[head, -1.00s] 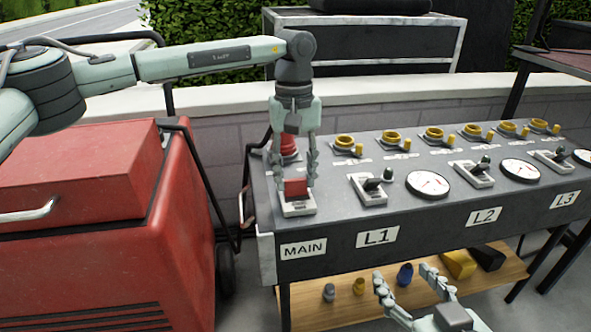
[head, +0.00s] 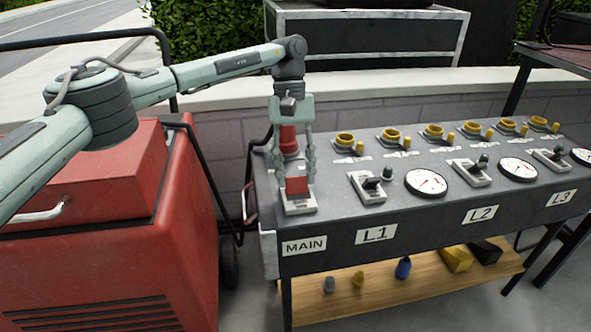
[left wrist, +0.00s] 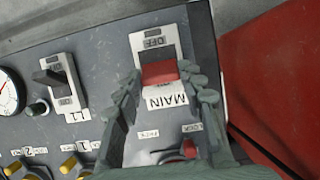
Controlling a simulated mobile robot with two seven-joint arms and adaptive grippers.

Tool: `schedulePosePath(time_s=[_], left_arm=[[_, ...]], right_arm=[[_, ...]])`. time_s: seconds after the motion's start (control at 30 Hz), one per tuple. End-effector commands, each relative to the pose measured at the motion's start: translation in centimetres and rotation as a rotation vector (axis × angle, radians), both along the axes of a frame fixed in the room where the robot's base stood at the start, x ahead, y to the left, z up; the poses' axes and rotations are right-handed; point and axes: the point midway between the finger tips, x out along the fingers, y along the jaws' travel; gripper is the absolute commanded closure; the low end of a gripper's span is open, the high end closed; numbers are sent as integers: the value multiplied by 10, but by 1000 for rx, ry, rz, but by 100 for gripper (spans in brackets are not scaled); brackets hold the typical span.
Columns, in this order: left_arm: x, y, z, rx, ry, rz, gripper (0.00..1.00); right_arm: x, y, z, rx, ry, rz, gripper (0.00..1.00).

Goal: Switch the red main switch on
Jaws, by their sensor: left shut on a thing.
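The red main switch (head: 296,185) is a red handle on a pale plate at the left end of the dark panel (head: 335,215), above the MAIN label (head: 304,247). My left gripper (head: 297,172) reaches down from above, its fingers on both sides of the red handle and shut on it. In the left wrist view the red handle (left wrist: 159,74) lies between the fingertips (left wrist: 166,92). The OFF marking (left wrist: 154,42) shows uncovered on the plate, on the far side of the handle from the MAIN plate. My right gripper is out of view.
A red knob (head: 288,140) stands behind the switch, close to my left gripper. Black-handled switches such as L1 (head: 370,186), round meters (head: 427,182) and yellow sockets (head: 389,138) fill the panel to the right. A red cabinet (head: 110,250) stands at the left.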

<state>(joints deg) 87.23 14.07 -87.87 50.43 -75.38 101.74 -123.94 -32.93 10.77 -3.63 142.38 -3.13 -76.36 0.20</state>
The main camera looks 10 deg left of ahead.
Motion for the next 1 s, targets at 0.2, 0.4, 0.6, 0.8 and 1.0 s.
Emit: schedulePosePath(time_s=[0.2, 0.4, 0.6, 0.8, 1.0], left_arm=[[0, 0, 1, -1, -1, 2, 40], [0, 0, 0, -1, -1, 0, 40], [3, 0, 6, -1, -2, 1, 40], [15, 4, 40, -1, -5, 2, 40], [31, 8, 82, 0, -4, 4, 40]], right_arm=[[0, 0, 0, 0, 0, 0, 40], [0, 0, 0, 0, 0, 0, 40], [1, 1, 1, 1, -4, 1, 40], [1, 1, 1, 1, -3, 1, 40], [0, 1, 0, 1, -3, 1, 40]])
